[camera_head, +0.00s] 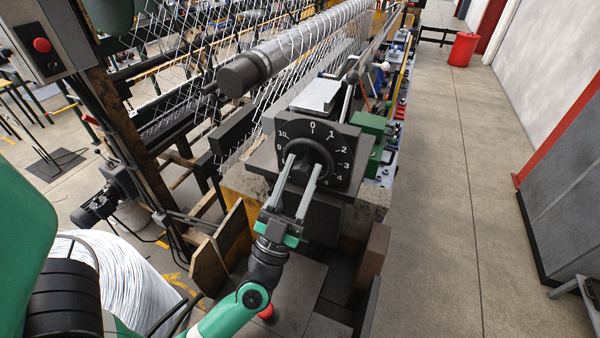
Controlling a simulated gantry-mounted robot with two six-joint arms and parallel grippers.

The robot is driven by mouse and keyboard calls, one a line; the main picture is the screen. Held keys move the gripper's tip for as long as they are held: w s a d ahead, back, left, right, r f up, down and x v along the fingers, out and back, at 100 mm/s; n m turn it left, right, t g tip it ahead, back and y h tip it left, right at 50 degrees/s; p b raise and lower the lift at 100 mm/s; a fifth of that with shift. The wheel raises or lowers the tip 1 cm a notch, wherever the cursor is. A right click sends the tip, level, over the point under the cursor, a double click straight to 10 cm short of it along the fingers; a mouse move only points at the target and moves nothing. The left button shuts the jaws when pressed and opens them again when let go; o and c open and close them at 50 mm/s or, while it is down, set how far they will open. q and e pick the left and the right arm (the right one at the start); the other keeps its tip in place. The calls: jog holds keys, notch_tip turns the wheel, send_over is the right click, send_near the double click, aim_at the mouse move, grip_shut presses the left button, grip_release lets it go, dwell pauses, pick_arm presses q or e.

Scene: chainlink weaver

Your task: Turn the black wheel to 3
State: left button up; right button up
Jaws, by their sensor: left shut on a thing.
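The black wheel (318,153) is a round black knob in the middle of a dark dial plate (345,143). White numbers ring the plate; 0 is at the top, and 1, 2, 3 and 4 run down its right side. My left gripper (304,162) comes up from below with its two grey fingers on either side of the wheel's middle, shut on it. The fingers hide part of the wheel and the lower numbers. I cannot make out which number the wheel points to. My right gripper does not show.
The weaving machine with its wire mesh (330,35) and a dark roller (245,74) stands behind and left of the dial. A control box with a red button (42,45) is at the upper left. A green box (370,124) sits right of the dial.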

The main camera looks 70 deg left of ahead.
pick_arm(q)
grip_shut()
jog(key=shift+r+n, duration=0.1)
jog(key=shift+n, duration=0.2)
jog(key=n+g+y+p, duration=0.1)
jog(key=n+g+y, duration=0.1)
jog(key=n, duration=0.1)
jog(key=n+g+y+p, duration=0.2)
jog(key=n+g, duration=0.1)
jog(key=shift+r, duration=0.15)
jog(key=n+g+y, duration=0.1)
jog(key=n+g, duration=0.1)
jog(key=n, duration=0.1)
jog(key=n+g+y+p, duration=0.1)
jog(key=n+g, duration=0.2)
jog(key=n+g+p, duration=0.1)
jog(key=n+g, duration=0.7)
jog(key=n, duration=0.1)
jog(key=shift+n, duration=0.3)
jog(key=n+g+h+p, duration=0.1)
jog(key=n+g+h, duration=0.1)
jog(key=n+h, duration=0.1)
jog(key=shift+n, duration=0.8)
jog(key=shift+f+n+g+h, duration=0.25)
jog(key=shift+n+g+h, duration=0.25)
jog(key=shift+n+h, duration=0.55)
